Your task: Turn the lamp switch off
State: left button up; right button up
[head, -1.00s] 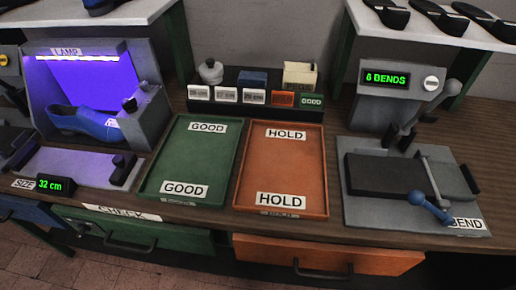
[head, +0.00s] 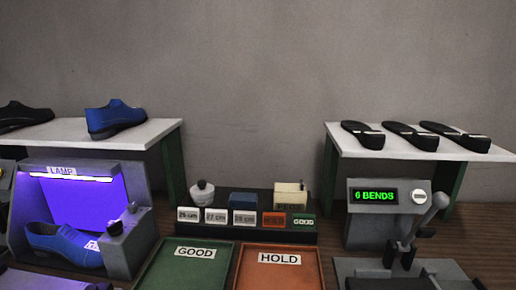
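The lamp box (head: 137,178) stands at the left of the bench in the head view, with a LAMP label on its top edge. Its light (head: 77,178) is lit and fills the inside with violet. A blue shoe (head: 62,243) lies in the lamp box under the light. Dark knobs (head: 116,228) sit on the box's right side; which of them is the lamp switch I cannot tell for sure. Neither of my grippers is in view.
A green GOOD tray (head: 168,262) and an orange HOLD tray (head: 278,278) lie in the middle, with a rack of size tags (head: 244,226) behind. A bending machine (head: 362,232) reading 6 BENDS is at right. White shelves (head: 164,131) hold a blue shoe (head: 115,117) and soles (head: 362,134).

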aim_at(115, 229)
jog(key=u, duration=1.45)
